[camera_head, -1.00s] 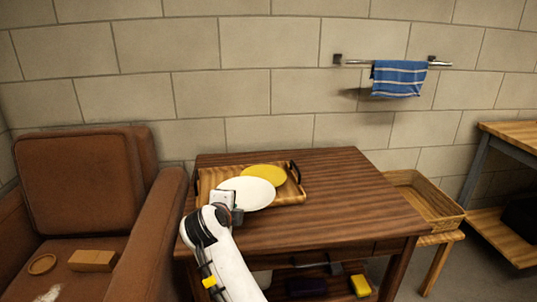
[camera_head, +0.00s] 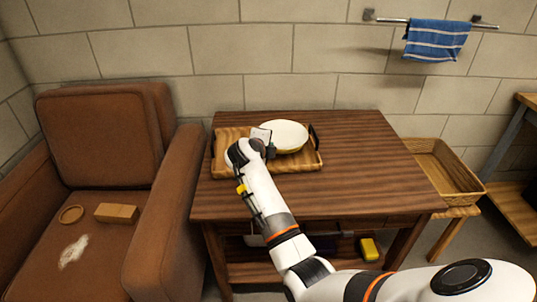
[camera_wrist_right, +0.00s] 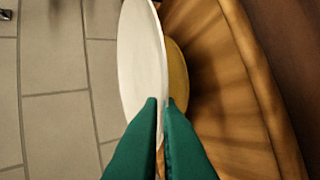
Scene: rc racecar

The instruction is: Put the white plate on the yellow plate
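The white plate (camera_head: 283,134) is over the yellow plate (camera_head: 294,151), of which only a thin near rim shows in the head view. Both are at the wooden tray (camera_head: 233,165) on the table. My right gripper (camera_head: 268,148) is at the white plate's near left edge. In the right wrist view, the green fingers (camera_wrist_right: 160,102) are closed on the rim of the white plate (camera_wrist_right: 142,60). The yellow plate (camera_wrist_right: 178,80) shows right beside it, partly hidden. I cannot tell whether the two plates touch. My left gripper is not in view.
The tray has a dark handle (camera_head: 315,137) at its right end. The table (camera_head: 370,165) is clear right of the tray. A brown armchair (camera_head: 100,150) stands left, and a wooden basket (camera_head: 445,170) sits lower at the right.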

